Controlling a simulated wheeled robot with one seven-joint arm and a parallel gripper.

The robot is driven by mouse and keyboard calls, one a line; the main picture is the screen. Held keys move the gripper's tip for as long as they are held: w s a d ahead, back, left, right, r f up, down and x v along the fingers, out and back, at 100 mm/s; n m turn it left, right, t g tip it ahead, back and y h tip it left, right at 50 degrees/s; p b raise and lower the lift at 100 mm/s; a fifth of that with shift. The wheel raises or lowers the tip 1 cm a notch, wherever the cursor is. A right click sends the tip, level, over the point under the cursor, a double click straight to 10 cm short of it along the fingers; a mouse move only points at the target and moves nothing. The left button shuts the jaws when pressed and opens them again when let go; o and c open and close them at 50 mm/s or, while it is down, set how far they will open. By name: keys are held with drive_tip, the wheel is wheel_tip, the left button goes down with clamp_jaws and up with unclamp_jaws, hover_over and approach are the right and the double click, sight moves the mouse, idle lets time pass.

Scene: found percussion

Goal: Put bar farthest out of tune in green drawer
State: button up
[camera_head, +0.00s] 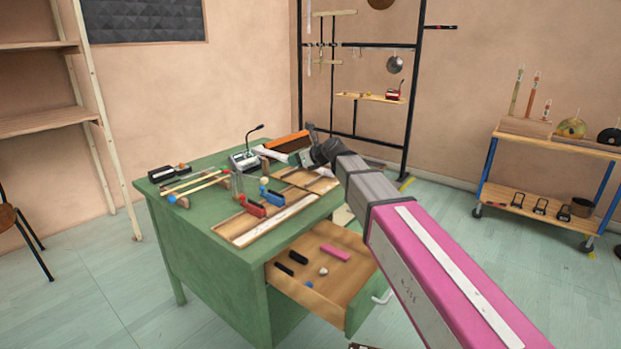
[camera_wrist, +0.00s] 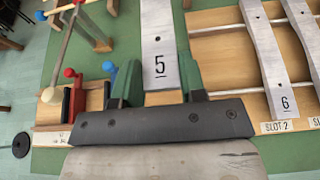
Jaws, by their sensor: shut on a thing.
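My gripper (camera_wrist: 160,78) is shut on a pale grey bar marked 5 (camera_wrist: 160,38), with its green fingers on either side of it. In the head view my gripper (camera_head: 310,152) is over the back right of the green desk (camera_head: 205,215). A bar marked 6 (camera_wrist: 268,60) lies on a wooden rack above the label SLOT 2. Another pale bar (camera_wrist: 307,35) lies to its right, its number out of view. The green drawer (camera_head: 360,312) is pulled open below the desktop. It holds a pink block (camera_head: 335,253), dark pieces and small balls.
A red block (camera_head: 252,206) and a blue block (camera_head: 272,196) stand at the wooden rack (camera_head: 245,230). Mallets (camera_head: 195,188), a dark box (camera_head: 161,174) and a device with a bent stalk (camera_head: 244,160) are on the desk. A trolley (camera_head: 555,145) stands far right.

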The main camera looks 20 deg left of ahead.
drive_tip(key=w+d+f, duration=0.4)
drive_tip(key=d, duration=0.1)
drive_tip(key=w+d+f, duration=0.2)
drive_tip(key=w, duration=0.1)
drive_tip(key=shift+d+f, duration=0.1)
drive_tip(key=shift+d, duration=0.15)
drive_tip(key=shift+f, duration=1.8)
drive_tip(key=shift+f, duration=0.15)
drive_tip(key=o, duration=1)
drive_tip(key=shift+o, duration=0.2)
